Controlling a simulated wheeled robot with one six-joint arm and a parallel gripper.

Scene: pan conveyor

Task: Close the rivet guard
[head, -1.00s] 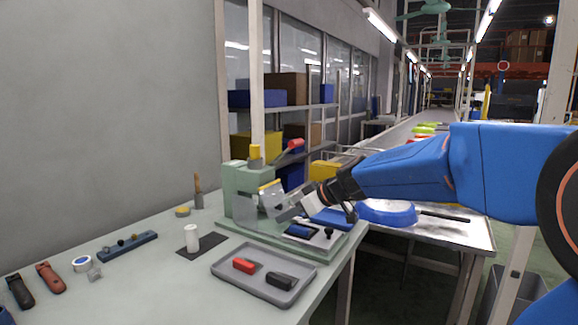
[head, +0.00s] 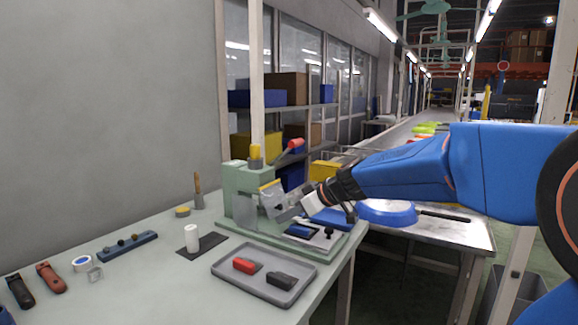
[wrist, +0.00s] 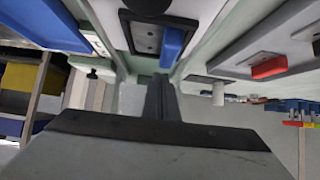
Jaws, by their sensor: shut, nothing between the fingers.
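The rivet machine is pale green and stands on the table in the head view, with its body (head: 236,182) at the back left of its base. The rivet guard (head: 272,200) is a clear panel with a yellow top edge at the front of the machine. It looks tilted, and I cannot tell how far it is closed. My gripper (head: 288,212) is shut and empty, its fingers right by the guard's lower right side. Whether they touch it is unclear. In the wrist view the fingers (wrist: 160,97) point at the green base.
A grey tray (head: 226,268) with a red and a black handle lies in front of the machine. A white cylinder (head: 191,238) stands on a dark mat to the left. A blue pan (head: 387,212) lies on the table at right. A red-tipped lever (head: 296,143) rises above the machine.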

